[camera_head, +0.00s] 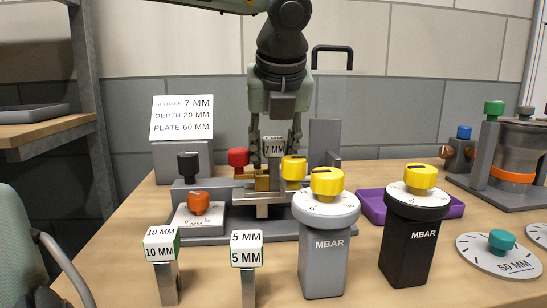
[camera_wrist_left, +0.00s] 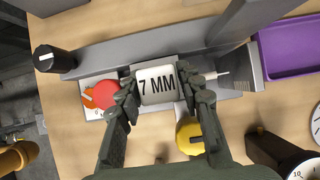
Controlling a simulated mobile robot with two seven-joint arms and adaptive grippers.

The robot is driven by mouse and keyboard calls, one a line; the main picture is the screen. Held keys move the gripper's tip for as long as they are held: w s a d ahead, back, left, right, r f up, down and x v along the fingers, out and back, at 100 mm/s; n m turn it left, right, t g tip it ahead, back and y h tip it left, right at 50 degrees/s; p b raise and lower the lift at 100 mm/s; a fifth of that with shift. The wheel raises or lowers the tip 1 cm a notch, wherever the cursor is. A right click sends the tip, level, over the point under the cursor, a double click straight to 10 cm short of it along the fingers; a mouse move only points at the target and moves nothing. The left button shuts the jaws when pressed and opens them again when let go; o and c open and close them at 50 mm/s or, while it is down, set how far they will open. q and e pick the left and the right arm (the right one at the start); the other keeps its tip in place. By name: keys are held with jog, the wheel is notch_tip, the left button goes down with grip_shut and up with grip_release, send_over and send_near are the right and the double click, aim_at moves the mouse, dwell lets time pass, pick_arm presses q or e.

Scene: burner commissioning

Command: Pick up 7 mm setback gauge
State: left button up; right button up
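The 7 mm setback gauge (camera_head: 274,148) has a white block head marked 7 MM. It is at the grey fixture, in the middle of the head view. My left gripper (camera_head: 275,138) points down with its fingers on both sides of the head. In the left wrist view the white head (camera_wrist_left: 157,85) sits between the two dark fingertips (camera_wrist_left: 162,88), which appear to press on its sides. The lower part of the gauge is hard to make out among the fixture parts, so I cannot tell whether it is lifted. My right gripper is not in view.
The 10 mm gauge (camera_head: 161,244) and 5 mm gauge (camera_head: 247,250) stand in front. A grey MBAR dial post (camera_head: 328,255) and black one (camera_head: 408,250) stand close to the right. A purple tray (camera_head: 372,206) lies behind them. A sign (camera_head: 182,118) stands behind left.

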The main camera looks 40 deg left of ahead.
pick_arm(q)
jog(key=c, duration=0.7)
grip_shut()
jog(key=shift+r, duration=0.15)
